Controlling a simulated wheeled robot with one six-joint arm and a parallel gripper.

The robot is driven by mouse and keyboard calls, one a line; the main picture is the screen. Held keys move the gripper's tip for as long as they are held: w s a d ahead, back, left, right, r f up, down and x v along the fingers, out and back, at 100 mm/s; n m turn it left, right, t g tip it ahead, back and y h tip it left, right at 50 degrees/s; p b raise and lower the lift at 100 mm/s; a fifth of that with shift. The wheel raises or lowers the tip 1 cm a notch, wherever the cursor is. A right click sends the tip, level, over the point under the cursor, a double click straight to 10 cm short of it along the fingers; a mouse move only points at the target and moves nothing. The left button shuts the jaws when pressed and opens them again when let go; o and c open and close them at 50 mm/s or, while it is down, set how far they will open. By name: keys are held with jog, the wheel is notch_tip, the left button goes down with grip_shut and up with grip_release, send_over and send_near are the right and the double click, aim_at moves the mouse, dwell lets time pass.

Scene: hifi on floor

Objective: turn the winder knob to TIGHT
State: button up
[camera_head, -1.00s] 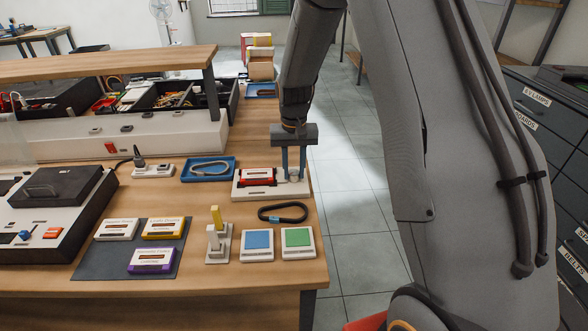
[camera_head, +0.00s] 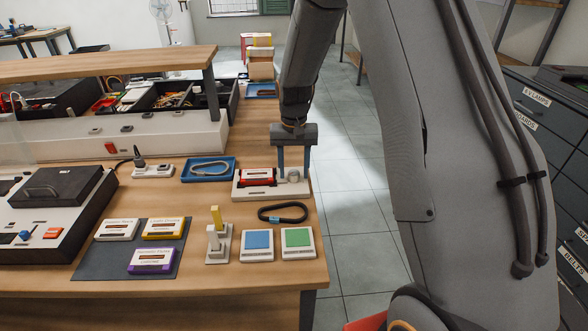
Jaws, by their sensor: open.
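The winder is a pale block (camera_head: 250,192) with a red cassette (camera_head: 257,177) lying in it, near the right edge of the wooden workbench. Its round grey knob (camera_head: 294,176) sits at the right end of the block. My gripper (camera_head: 293,172) points straight down over the knob, its two fingers apart, one on each side of it. I cannot tell whether the fingers touch the knob. The TIGHT mark and the knob's pointer are too small to make out.
A black looped cable (camera_head: 283,212) lies just in front of the winder. Blue (camera_head: 257,243) and green (camera_head: 298,240) square pads and a stand with a yellow piece (camera_head: 216,218) are nearer. A blue tray (camera_head: 209,169) is at the left. The bench edge is close at the right.

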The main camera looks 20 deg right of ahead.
aim_at(294, 172)
jog(key=shift+r+b, duration=0.9)
jog(key=shift+r, duration=3)
jog(key=s+f+n, duration=0.1)
jog(key=s+n, duration=0.2)
jog(key=s, duration=2.2)
jog(key=shift+f+t, duration=0.15)
jog(key=shift+t, duration=0.25)
jog(key=shift+d, duration=0.1)
